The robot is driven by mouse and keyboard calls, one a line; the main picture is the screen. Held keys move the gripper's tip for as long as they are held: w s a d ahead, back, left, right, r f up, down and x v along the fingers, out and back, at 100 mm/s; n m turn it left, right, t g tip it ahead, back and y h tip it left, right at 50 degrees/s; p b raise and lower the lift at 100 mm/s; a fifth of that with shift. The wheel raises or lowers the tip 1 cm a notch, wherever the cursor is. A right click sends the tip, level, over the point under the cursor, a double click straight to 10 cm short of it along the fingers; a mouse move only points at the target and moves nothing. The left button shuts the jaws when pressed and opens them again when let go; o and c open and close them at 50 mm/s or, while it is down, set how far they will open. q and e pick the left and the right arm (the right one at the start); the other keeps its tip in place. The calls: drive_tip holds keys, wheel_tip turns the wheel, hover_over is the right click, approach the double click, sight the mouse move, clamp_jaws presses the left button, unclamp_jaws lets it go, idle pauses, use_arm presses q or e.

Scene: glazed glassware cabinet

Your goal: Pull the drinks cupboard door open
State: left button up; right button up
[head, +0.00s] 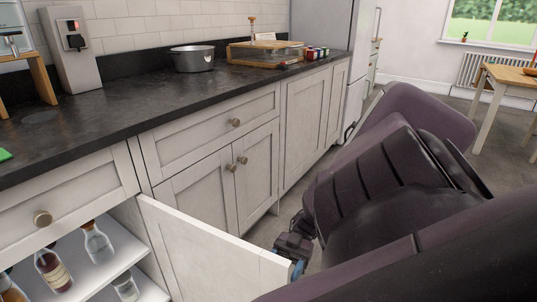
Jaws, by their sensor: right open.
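The drinks cupboard door (208,250) stands swung out from the cabinet front, hinged on the right side of its opening. Behind it, white shelves (104,277) hold several bottles, including a dark one with a label (53,270) and a clear one (97,242). My right gripper (296,268) is at the free edge of the door, its blue-tipped fingers close to the edge. It is open; whether a finger touches the door I cannot tell. The door handle is hidden. My left gripper is not in view.
My right arm covers the lower right. Closed cupboards (230,175) and a drawer (215,128) run along the counter to the right. A metal pot (192,60) and a wooden box (262,53) stand on the dark worktop (130,102). Some grey floor (265,231) shows beyond the door.

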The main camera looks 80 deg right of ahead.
drive_tip(key=v, duration=1)
drive_tip(key=shift+d, duration=0.15)
drive_tip(key=shift+s, duration=0.15)
